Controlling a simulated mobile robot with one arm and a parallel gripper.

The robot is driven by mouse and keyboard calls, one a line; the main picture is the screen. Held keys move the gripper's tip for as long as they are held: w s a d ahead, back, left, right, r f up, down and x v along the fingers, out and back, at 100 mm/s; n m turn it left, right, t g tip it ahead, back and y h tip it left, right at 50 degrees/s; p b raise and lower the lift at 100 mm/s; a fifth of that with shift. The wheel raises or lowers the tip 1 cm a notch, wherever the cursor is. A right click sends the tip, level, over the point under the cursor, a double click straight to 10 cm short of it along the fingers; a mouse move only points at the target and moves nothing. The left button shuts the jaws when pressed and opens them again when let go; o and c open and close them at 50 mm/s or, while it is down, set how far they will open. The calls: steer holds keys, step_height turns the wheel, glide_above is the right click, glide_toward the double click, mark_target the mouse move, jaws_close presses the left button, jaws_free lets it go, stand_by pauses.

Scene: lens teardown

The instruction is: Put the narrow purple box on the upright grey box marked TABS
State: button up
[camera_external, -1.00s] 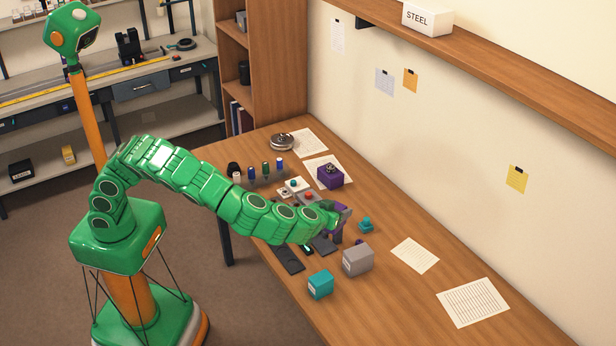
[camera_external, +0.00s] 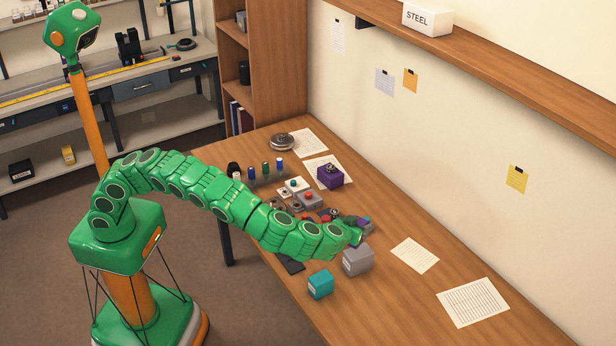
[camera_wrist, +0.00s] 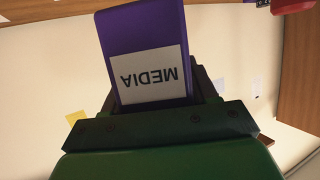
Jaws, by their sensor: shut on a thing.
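In the wrist view, a narrow purple box (camera_wrist: 143,29) with a white label reading MEDIA, upside down in this view, is between the jaws of my gripper (camera_wrist: 165,93). My gripper (camera_external: 356,229) is shut on it, over the right part of the desk in the external view. There the held box is mostly hidden by my arm. A grey box (camera_external: 358,261) stands on the desk just below my gripper in the picture. Its marking is too small to read, so I cannot confirm it is the TABS box. The purple box is not resting on it.
A teal box (camera_external: 320,285) stands left of the grey box, near the desk's front edge. A purple box with a dark knob (camera_external: 330,176), several bottles and small button boxes lie farther back. Paper sheets (camera_external: 415,255) lie to the right, with bare desk around them.

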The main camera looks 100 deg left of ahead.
steer(key=shift+w+f, duration=0.45)
steer(key=shift+f, duration=0.15)
steer(key=shift+w+f, duration=0.1)
steer(key=shift+w+f, duration=0.2)
steer(key=shift+f, duration=1.5)
steer(key=shift+a+f, duration=0.1)
steer(key=shift+f, duration=0.05)
steer(key=o, duration=1.1)
